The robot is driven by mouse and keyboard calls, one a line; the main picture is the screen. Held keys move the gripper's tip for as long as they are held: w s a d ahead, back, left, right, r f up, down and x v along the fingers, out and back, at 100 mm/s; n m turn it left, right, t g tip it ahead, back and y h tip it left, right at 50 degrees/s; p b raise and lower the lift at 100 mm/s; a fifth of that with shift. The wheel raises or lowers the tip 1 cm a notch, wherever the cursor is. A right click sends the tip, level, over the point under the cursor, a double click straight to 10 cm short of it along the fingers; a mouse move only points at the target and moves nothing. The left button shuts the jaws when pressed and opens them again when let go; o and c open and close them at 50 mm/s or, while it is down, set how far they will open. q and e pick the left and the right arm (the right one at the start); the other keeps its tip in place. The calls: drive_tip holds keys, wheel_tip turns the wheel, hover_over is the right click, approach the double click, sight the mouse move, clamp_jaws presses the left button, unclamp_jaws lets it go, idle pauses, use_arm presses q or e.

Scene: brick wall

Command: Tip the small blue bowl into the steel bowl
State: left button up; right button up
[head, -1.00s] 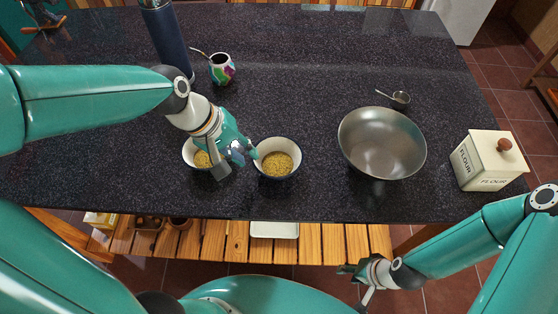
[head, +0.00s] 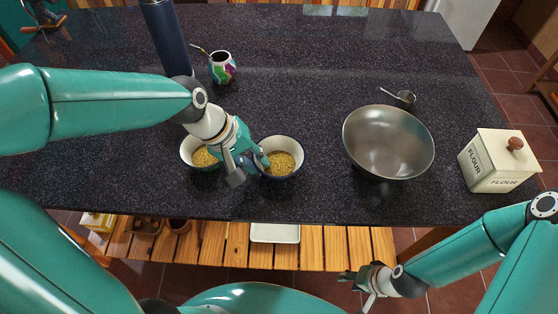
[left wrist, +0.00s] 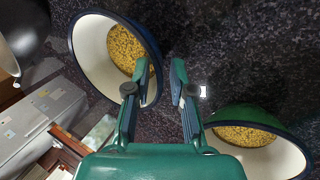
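The small blue bowl (head: 282,172), white inside with yellow grains in it, stands upright on the dark counter. It also shows in the left wrist view (left wrist: 88,35). My left gripper (head: 250,168) is at its left rim with fingers apart. In the left wrist view (left wrist: 160,82) one finger overlaps the bowl's inside and the other is outside; whether they touch the rim cannot be told. The steel bowl (head: 388,140) stands upright and empty to the right. My right gripper (head: 358,284) is in front of the counter, fingers apart and empty.
A similar green bowl (left wrist: 250,117) with grains stands just left of the blue bowl. A blue bottle (head: 165,40) and colourful cup (head: 222,68) stand behind. Counter between the blue and steel bowls is clear.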

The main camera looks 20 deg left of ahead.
use_arm(q)
clamp_jaws()
drive_tip(key=shift+r, duration=0.15)
drive_tip(key=shift+r+p, duration=2.9)
drive_tip(key=shift+r, duration=0.55)
drive_tip(key=shift+f, duration=0.1)
